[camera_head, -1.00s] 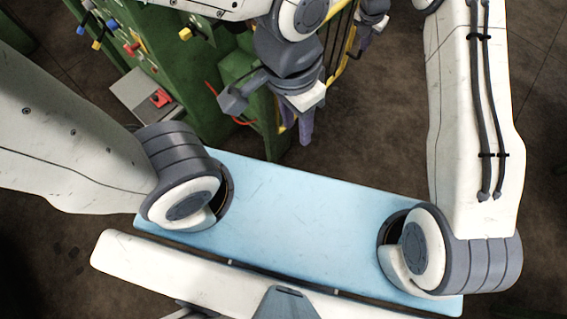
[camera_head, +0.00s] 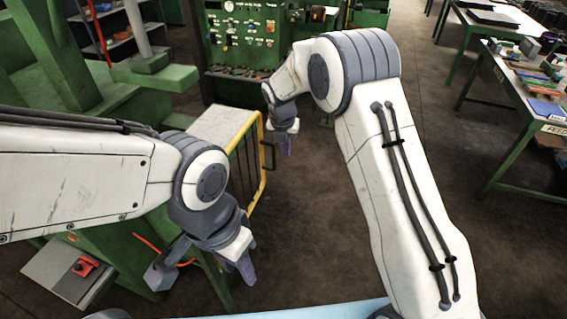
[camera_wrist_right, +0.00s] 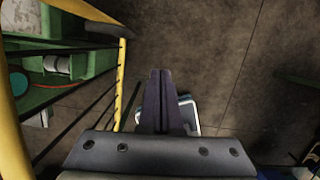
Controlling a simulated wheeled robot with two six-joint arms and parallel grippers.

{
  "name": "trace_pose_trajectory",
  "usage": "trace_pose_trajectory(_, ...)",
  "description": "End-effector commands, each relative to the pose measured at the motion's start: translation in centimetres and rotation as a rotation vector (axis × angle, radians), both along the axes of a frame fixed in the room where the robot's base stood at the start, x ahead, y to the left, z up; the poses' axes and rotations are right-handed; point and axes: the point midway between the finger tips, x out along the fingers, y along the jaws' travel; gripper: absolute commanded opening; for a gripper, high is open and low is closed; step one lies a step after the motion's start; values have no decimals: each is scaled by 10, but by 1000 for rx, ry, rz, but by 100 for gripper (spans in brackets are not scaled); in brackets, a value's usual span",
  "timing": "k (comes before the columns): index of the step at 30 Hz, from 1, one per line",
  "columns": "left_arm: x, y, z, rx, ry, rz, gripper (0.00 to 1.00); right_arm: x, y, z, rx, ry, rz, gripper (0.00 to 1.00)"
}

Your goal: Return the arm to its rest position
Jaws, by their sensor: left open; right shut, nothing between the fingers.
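My left arm comes in from the left in the head view. Its gripper (camera_head: 243,268) has purple fingers, points down beside green machinery and holds nothing that I can see; the gap between its fingers is hard to make out. My right arm reaches forward from the lower right. Its gripper (camera_head: 285,146) hangs down over the floor, right of a yellow-framed rail. In the right wrist view the right gripper's fingers (camera_wrist_right: 160,98) are together with nothing between them. They point at the brown floor. A small pale blue-and-white object (camera_wrist_right: 187,112) is partly hidden behind them.
Green machinery (camera_head: 125,250) with a grey-and-red switch box (camera_head: 70,272) is at left. A green control panel (camera_head: 240,35) is behind. A loaded table (camera_head: 520,100) stands right; floor between is clear.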

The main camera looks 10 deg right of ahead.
Motion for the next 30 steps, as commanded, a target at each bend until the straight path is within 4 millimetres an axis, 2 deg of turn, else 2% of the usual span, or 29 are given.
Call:
trace_pose_trajectory(4,0,0,-7,0,0,1,40,-4,-2,17,1,1,-2,0)
trace_pose_trajectory(11,0,0,-8,0,0,2,40,-7,-4,26,2,3,-7,0)
trace_pose_trajectory(14,0,0,-10,0,0,1,40,-17,2,31,21,2,-62,0)
trace_pose_trajectory(16,0,0,-12,0,0,1,40,-33,10,39,53,1,-154,0)
trace_pose_trajectory(20,0,0,-19,0,0,1,40,-84,32,58,140,9,-432,0)
trace_pose_trajectory(24,0,0,-26,0,0,0,40,-152,48,73,233,31,-789,0)
trace_pose_trajectory(30,0,0,-35,0,0,0,40,-252,53,81,324,77,-1309,0)
